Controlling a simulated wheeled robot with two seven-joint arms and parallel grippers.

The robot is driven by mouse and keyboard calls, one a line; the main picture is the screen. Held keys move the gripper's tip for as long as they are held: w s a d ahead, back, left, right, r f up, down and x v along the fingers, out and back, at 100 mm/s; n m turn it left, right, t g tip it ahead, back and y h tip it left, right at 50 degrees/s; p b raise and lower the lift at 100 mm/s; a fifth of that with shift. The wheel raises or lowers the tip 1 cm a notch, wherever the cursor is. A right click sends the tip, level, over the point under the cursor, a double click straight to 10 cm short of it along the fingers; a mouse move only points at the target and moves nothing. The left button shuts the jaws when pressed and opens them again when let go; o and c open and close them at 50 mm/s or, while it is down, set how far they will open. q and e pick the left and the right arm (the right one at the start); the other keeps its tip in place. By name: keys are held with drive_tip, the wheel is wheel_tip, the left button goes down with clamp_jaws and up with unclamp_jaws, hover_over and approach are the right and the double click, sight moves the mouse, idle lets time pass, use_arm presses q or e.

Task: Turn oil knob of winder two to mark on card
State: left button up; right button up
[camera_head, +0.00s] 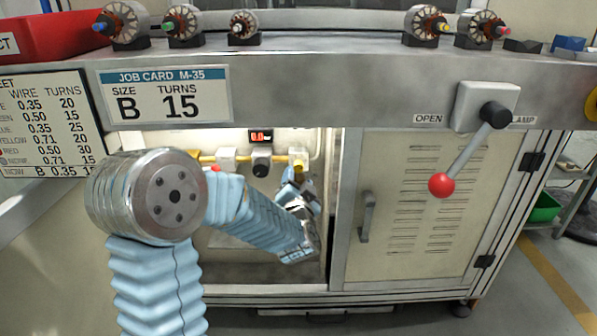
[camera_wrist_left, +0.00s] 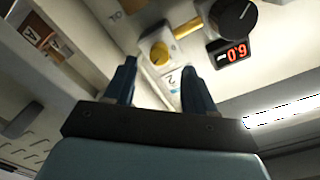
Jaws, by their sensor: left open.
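A yellow knob (camera_head: 298,163) sits at the right end of the small panel inside the open cabinet bay; it also shows in the left wrist view (camera_wrist_left: 159,54), with a tag numbered 2 (camera_wrist_left: 172,80) beside it. My left gripper (camera_head: 298,180) is just below the knob in the head view. In the left wrist view the open left gripper (camera_wrist_left: 158,70) has its blue fingers apart, with the knob ahead of the gap; contact cannot be told. The job card (camera_head: 165,95) reads size B, 15 turns. My right gripper is out of view.
A black knob (camera_head: 262,160) and a red digital display (camera_head: 261,137) are left of the yellow knob. A closed cabinet door (camera_head: 408,230) stands to the right. A red-ball lever (camera_head: 441,184) hangs at right.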

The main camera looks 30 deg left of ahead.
sight(298, 169)
use_arm(q)
drive_tip(key=x, duration=0.5)
drive_tip(key=shift+w+a, duration=0.1)
drive_tip(key=shift+w, duration=0.05)
clamp_jaws()
